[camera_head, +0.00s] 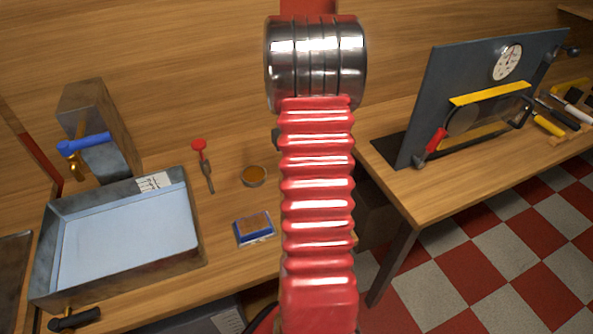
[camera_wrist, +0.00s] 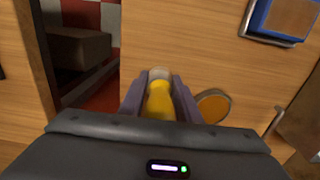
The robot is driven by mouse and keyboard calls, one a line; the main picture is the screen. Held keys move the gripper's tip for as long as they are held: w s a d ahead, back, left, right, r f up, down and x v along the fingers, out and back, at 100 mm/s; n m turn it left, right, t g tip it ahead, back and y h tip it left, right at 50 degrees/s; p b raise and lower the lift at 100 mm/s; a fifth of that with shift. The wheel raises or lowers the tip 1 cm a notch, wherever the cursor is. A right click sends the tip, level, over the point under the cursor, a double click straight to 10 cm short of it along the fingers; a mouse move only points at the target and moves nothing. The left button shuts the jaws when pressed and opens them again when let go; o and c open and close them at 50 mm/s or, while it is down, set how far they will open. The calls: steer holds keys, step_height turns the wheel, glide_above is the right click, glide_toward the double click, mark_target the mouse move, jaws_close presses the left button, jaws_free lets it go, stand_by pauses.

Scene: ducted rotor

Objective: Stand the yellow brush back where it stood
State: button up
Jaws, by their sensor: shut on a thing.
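In the wrist view my gripper (camera_wrist: 158,84) is shut on the yellow brush (camera_wrist: 158,102). The brush lies between the two dark fingers, with its yellow body nearer the camera and a pale end beyond. Wooden bench top shows behind it, beside the bench's edge. I cannot tell how high the brush is above the wood. In the head view my red ribbed arm hides the gripper and the brush. No empty holder for the brush can be made out.
A round amber tin (camera_head: 253,176) and a blue-rimmed block (camera_head: 254,228) sit on the bench left of my arm. A red-topped tool (camera_head: 203,163), a metal tray (camera_head: 200,230) and a blue-handled valve (camera_head: 84,144) are farther left. A gauge panel (camera_head: 440,80) stands on the right bench.

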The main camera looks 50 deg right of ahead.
steer(key=shift+f, duration=1.3)
steer(key=shift+f, duration=0.1)
steer(key=o, duration=1.1)
steer(key=shift+c, duration=0.2)
step_height(320, 180, up, 12)
steer(key=shift+r, duration=0.15)
